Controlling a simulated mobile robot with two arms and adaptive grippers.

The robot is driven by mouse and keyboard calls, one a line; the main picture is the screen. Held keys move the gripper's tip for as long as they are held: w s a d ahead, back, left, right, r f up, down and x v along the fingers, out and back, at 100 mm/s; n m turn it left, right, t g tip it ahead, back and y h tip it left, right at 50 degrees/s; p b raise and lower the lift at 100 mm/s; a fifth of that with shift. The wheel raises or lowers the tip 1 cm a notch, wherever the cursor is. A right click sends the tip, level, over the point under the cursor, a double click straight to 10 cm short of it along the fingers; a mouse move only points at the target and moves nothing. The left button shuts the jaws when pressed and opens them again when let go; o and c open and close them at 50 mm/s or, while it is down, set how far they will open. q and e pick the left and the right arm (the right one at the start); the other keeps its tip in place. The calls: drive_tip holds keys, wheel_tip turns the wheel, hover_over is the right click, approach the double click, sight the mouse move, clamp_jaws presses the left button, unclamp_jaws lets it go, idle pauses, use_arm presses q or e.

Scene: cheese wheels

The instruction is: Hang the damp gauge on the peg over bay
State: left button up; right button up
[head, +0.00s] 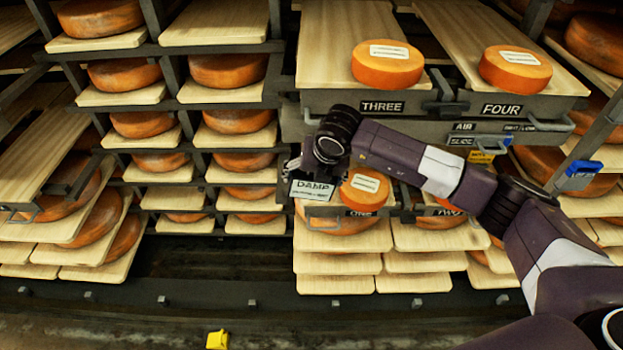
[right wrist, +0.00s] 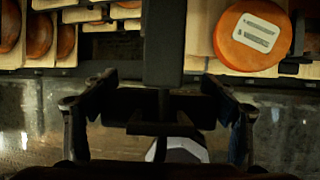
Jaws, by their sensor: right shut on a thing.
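The damp gauge (head: 312,189) is a small pale plate lettered "DAMP" on a dark body. It hangs from my right gripper (head: 294,166), left of the bay labelled ONE, with its face toward the head camera. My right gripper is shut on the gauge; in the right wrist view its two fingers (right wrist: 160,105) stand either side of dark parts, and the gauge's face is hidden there. Bays THREE (head: 381,107) and FOUR (head: 502,110) are above, with ONE (head: 368,212) and TWO (head: 449,211) below. I cannot make out a free peg. My left gripper is out of view.
Orange cheese wheels with white labels sit at bays THREE (head: 387,63) and FOUR (head: 516,69); another (head: 364,189) is close right of the gauge. Racks of boards and wheels (head: 239,119) fill the left. A blue-topped item (head: 582,171) is at right. A yellow object (head: 217,340) lies low in front.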

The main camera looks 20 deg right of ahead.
drive_tip(key=o, duration=1.4)
drive_tip(key=shift+c, duration=0.2)
